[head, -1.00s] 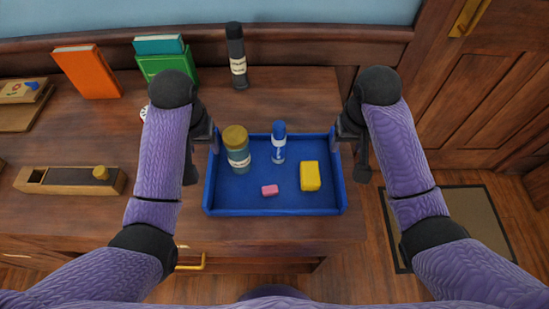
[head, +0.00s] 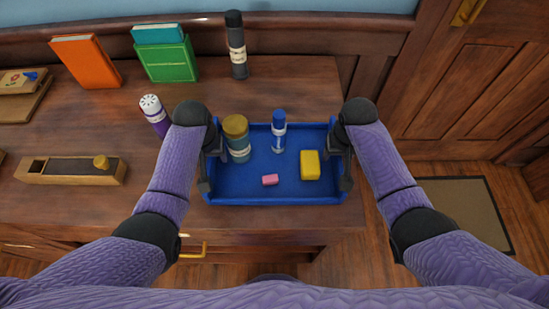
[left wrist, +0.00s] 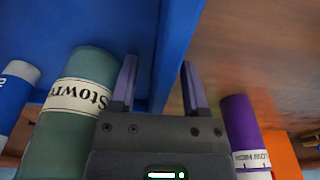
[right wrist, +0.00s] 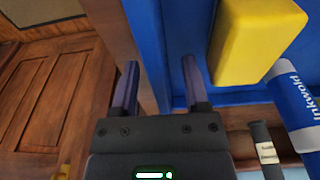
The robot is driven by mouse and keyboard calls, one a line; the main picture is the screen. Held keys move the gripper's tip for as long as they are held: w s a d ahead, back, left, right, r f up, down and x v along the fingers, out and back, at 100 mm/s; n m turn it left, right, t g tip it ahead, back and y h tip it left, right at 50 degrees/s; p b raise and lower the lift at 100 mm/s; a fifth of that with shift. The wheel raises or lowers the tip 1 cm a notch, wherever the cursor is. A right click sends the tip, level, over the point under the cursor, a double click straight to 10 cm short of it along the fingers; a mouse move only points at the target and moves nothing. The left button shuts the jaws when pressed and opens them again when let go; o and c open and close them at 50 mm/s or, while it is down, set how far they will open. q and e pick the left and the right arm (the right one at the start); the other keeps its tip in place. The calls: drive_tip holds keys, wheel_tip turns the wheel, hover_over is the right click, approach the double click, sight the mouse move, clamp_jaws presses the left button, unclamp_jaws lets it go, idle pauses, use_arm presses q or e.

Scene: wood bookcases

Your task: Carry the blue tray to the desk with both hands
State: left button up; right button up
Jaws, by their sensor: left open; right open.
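The blue tray (head: 275,198) rests on the wooden desk top near its front right corner. In it stand a green jar with a gold lid (head: 236,138) and a blue-and-white bottle (head: 279,132).
Behind stand an orange book (head: 86,62), a green book (head: 165,62) and a dark bottle (head: 236,45). A purple shaker (head: 155,115) is close to my left arm. Floor with a mat (head: 465,212) lies right, before a wooden door.

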use_arm(q)
clamp_jaws()
use_arm(e)
clamp_jaws()
drive_tip(key=shift+r, duration=0.1)
idle(1.1)
